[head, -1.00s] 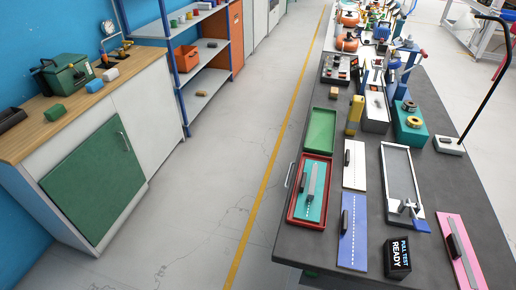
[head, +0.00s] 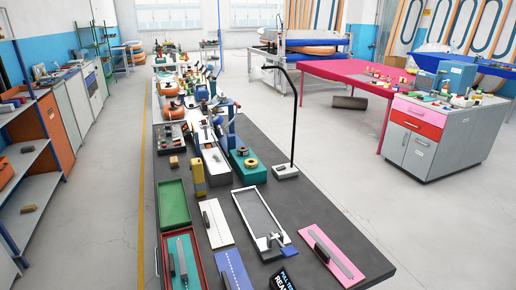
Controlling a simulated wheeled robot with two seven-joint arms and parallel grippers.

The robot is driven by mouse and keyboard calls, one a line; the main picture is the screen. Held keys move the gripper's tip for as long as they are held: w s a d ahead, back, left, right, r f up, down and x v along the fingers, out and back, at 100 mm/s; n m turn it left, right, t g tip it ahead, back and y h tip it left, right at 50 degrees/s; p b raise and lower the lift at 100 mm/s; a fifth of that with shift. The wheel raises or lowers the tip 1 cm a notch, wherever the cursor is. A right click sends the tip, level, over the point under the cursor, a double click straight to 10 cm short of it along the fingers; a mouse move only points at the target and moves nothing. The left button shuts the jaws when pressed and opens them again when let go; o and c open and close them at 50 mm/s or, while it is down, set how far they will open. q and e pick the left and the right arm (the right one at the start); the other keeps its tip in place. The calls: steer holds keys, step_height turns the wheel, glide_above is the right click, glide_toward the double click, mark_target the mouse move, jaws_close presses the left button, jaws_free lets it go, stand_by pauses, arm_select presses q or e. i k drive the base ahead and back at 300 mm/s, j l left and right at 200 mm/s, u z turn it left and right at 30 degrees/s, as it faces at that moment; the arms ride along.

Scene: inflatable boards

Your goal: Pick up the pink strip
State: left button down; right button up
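The pink strip (head: 342,240) lies flat on the dark grey workbench (head: 290,192), near its right front corner. A long grey bar with a dark block at its near-left side lies along the strip's middle. Neither of my grippers shows in the head view, so their state cannot be seen.
A white strip (head: 221,234), a blue strip (head: 238,279), a red tray (head: 203,274) and a grey framed tray (head: 249,204) lie left of the pink strip. A black box (head: 286,279) stands nearby. A lamp (head: 286,170) rises behind. Floor right of the bench is clear.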

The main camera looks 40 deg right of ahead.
mark_target(347, 275)
steer(key=z, duration=1.8)
